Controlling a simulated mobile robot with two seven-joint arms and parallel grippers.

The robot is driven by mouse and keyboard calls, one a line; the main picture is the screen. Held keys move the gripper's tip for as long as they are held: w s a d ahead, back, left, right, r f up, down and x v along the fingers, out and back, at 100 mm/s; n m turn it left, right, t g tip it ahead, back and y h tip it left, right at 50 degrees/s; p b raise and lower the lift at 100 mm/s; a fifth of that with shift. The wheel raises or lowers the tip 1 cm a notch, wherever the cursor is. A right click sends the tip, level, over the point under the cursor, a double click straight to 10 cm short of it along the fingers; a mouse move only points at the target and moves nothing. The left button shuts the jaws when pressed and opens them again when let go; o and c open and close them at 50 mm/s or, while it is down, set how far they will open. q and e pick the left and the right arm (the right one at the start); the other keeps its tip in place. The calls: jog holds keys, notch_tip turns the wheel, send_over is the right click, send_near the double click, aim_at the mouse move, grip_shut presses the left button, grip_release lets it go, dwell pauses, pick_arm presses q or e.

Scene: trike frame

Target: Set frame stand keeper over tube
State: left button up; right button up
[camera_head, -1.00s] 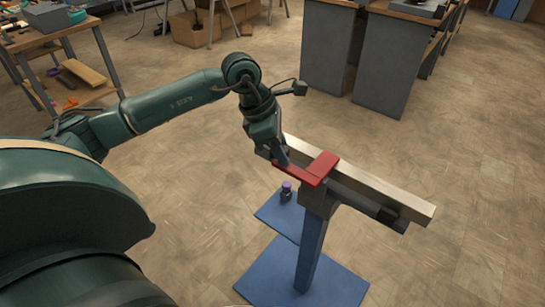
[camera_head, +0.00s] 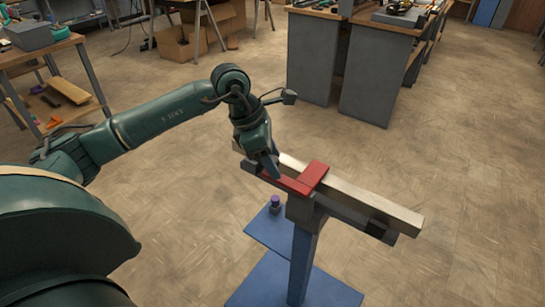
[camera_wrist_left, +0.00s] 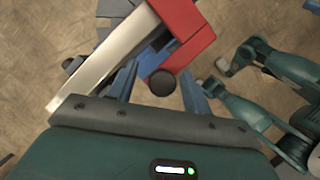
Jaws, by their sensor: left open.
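The red keeper (camera_head: 312,176) is an L-shaped piece, with its wide part lying across the top of the pale tube (camera_head: 375,205). Its narrower arm reaches left to my left gripper (camera_head: 268,170). The tube rests along the dark head of the blue stand (camera_head: 303,260). In the left wrist view, my left gripper's fingers (camera_wrist_left: 160,88) are apart, with a dark round knob (camera_wrist_left: 162,82) between them at the end of the red keeper (camera_wrist_left: 185,40). Contact between fingers and knob cannot be told. Teal arm parts show at the right there; the right gripper is unclear.
A small purple-capped object (camera_head: 275,204) stands on the stand's blue base plate (camera_head: 262,238). A worktable (camera_head: 45,60) is at the far left and grey cabinets (camera_head: 365,75) are at the back. The floor around the stand is clear.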

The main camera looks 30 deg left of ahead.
pick_arm(q)
jog(key=v, duration=1.3)
